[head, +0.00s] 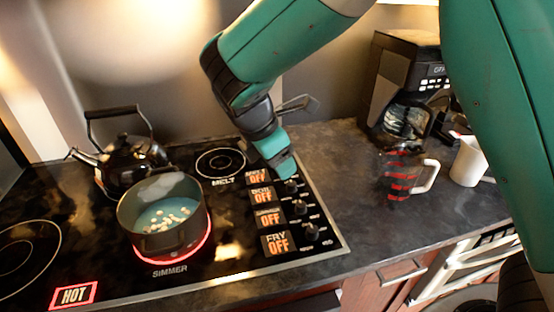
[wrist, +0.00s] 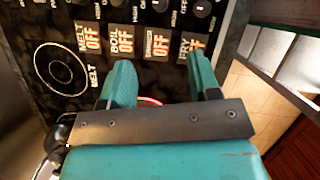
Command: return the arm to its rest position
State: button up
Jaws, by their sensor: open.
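My green arm reaches down from the top of the head view, bent at its dark wrist joint. My gripper (head: 286,172) is over the stove's control panel, near the top knob (head: 291,186). Its tip partly covers the top display there, and I cannot tell whether it touches the panel. In the wrist view my gripper (wrist: 161,72) has its two green fingers well apart with nothing between them. The fingers point toward the row of OFF displays (wrist: 122,38) and knobs.
A pot (head: 150,226) with white pieces in liquid stands on a red-glowing burner. A black kettle (head: 135,163) is behind it. A HOT sign (head: 74,296) is lit. A coffee maker (head: 405,75), red-striped glass mug (head: 398,176) and white mug (head: 466,162) stand on the right counter.

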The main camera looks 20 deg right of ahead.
jog(key=s+r+m+y, duration=0.3)
jog(key=s+m, duration=0.1)
jog(key=s, duration=0.3)
jog(key=s+d+r+m+y, duration=0.1)
jog(key=s+r+m+y, duration=0.1)
jog(key=s+m, duration=0.3)
jog(key=s+d+r+m+g+y, duration=0.1)
jog(key=s+r+m+y, duration=0.2)
jog(key=s, duration=0.7)
jog(key=shift+s+r+m+y, duration=0.3)
jog(key=shift+s+r+m, duration=0.15)
jog(key=shift+m, duration=0.65)
jog(key=shift+w+d, duration=0.1)
dwell(1.0)
